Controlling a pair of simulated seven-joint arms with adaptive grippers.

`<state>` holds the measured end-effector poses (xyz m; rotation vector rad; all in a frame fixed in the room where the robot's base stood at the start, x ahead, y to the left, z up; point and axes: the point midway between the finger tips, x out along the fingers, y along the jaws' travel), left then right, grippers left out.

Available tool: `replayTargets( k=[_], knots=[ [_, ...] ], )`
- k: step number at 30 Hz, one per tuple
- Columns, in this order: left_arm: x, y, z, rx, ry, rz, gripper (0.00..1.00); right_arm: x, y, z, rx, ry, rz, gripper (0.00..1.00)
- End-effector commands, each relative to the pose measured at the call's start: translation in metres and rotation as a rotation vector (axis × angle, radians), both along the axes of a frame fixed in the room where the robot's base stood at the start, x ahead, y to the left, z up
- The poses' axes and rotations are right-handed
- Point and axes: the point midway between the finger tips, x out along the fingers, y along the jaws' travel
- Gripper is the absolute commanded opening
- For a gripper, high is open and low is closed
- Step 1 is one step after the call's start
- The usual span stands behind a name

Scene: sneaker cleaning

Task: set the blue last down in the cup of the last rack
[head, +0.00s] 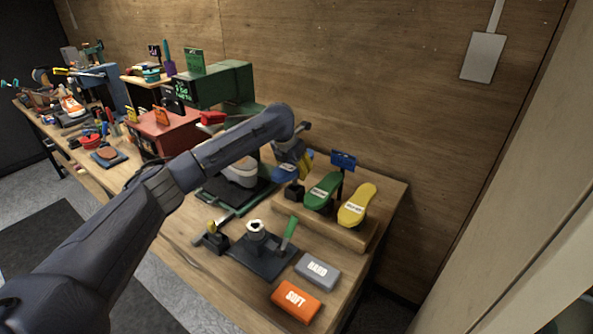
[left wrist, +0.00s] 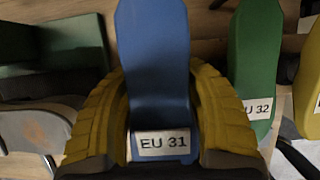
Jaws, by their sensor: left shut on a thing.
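My left gripper (head: 299,168) is shut on the blue last (head: 284,174), with its yellow fingers on both sides of it. In the left wrist view the blue last (left wrist: 153,60) carries an "EU 31" label. In the head view the blue last is at the left end of the wooden last rack (head: 335,232), just above a black cup (head: 294,191). Whether it touches the cup cannot be told. The green last (head: 322,190), labelled "EU 32" in the left wrist view, and the yellow last (head: 357,205) stand on the rack to the right. My right gripper is out of view.
A blue sign (head: 343,160) stands behind the green last. In front lie a dark plate with a green-handled tool (head: 289,232), a grey HARD block (head: 318,269) and an orange SOFT block (head: 296,301). A green machine (head: 215,85) and red box (head: 170,131) stand left.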

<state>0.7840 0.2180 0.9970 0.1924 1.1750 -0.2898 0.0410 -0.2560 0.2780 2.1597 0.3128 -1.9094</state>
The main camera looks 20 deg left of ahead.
Motion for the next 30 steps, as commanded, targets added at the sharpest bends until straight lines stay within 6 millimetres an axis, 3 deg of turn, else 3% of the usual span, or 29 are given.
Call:
replayTargets(
  k=[30],
  knots=[
    [0.000,0.000,-0.013,0.001,-0.001,0.000,0.15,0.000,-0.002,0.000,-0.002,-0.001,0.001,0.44]
  ],
)
